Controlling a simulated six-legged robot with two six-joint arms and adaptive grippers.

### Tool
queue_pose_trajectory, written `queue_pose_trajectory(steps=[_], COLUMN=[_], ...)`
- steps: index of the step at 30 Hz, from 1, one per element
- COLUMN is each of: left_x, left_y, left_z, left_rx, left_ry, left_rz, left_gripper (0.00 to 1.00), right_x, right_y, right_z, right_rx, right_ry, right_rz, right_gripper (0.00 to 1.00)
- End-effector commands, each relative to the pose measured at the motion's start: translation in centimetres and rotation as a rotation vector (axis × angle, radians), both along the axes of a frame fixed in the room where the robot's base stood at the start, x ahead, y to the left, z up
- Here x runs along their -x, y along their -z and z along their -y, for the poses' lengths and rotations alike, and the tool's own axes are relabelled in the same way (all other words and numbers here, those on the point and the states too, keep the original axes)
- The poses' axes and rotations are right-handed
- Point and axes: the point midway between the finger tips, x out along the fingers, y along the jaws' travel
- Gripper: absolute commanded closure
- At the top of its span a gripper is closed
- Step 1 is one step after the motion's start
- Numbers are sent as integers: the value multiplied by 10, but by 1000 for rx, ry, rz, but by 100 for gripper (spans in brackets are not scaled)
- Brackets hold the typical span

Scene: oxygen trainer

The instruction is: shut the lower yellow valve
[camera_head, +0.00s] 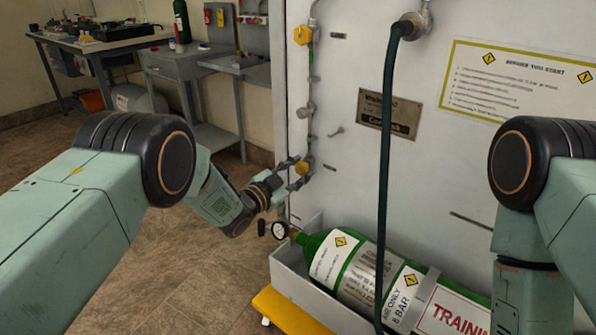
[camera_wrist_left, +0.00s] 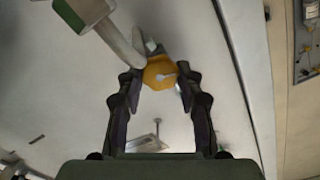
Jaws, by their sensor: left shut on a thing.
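The lower yellow valve (camera_head: 303,167) sits on the thin pipe at the left edge of the white panel. My left gripper (camera_head: 297,172) reaches it from the left and is shut on it. The upper yellow valve (camera_head: 303,35) is higher on the same pipe, clear of the gripper. My right arm shows at the right, but its gripper is out of view.
A green gas cylinder (camera_head: 358,262) lies in a grey tray below the valve, with a gauge (camera_head: 279,230) at its neck. A dark hose (camera_head: 388,150) hangs down the panel.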

Motion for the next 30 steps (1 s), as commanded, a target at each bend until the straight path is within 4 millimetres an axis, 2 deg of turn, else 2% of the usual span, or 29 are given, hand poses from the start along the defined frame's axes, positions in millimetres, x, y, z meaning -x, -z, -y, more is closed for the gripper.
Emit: queue_pose_trajectory(steps=[9,10,18,30], left_x=[0,0,0,4], left_y=[0,0,0,0], left_z=[0,0,0,-4], left_rx=[-1,-1,-1,-1], left_ry=[-1,-1,-1,-1], left_rz=[0,0,-1,-1], left_gripper=[95,63,41,41], right_x=[0,0,0,0], right_y=[0,0,0,0], right_z=[0,0,0,0], right_rx=[0,0,0,0], right_ry=[0,0,0,0], right_rz=[0,0,0,0], right_gripper=[30,30,30,30])
